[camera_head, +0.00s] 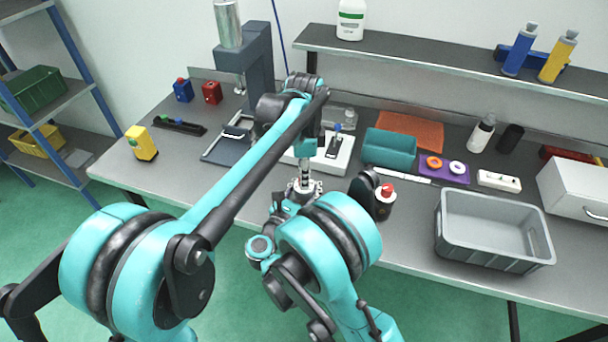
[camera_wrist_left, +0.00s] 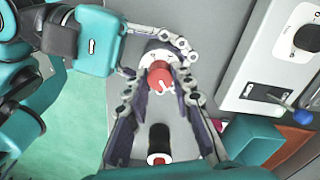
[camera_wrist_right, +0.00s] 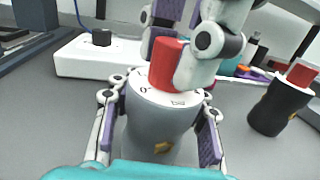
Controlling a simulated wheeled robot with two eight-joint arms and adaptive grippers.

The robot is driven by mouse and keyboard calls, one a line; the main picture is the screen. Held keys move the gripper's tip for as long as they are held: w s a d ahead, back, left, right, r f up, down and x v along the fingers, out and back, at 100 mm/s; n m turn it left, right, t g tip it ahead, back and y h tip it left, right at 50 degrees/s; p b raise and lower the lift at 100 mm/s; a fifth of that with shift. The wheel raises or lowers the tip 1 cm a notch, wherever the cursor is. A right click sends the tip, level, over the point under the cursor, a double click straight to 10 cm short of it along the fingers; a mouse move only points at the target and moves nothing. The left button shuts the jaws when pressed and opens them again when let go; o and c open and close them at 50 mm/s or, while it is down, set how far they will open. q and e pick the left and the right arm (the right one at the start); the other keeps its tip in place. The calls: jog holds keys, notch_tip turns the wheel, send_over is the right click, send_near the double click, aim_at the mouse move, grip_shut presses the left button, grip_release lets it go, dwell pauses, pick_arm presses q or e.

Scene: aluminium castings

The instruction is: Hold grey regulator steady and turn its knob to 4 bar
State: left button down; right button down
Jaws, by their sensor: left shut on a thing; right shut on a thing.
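The grey regulator (camera_wrist_right: 158,125) stands upright on the bench, with a white dial and a red knob (camera_wrist_right: 164,65) on top. My right gripper (camera_wrist_right: 160,103) is shut around its grey body, one finger on each side. My left gripper (camera_wrist_left: 158,72) reaches down from above and is shut on the red knob, which also shows in the left wrist view (camera_wrist_left: 160,82). The knob has a white pointer mark. A "0" shows on the dial edge in the right wrist view, but the pointer's reading is too small to tell. In the head view my arms mostly hide the regulator.
A black regulator (camera_wrist_right: 275,108) with a red knob stands close by, to the right. A white box with a dial (camera_head: 338,168) is behind. A grey bin (camera_head: 492,262), teal box (camera_head: 388,150) and purple tray (camera_head: 443,172) are at right. A press (camera_head: 258,75) stands at back left.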

pick_arm(q)
jog(key=m, duration=0.6)
jog(key=shift+w, duration=0.1)
jog(key=m, duration=0.6)
jog(key=shift+m, duration=0.4)
jog(key=c, duration=1.3)
grip_release()
notch_tip(320, 180, up, 12)
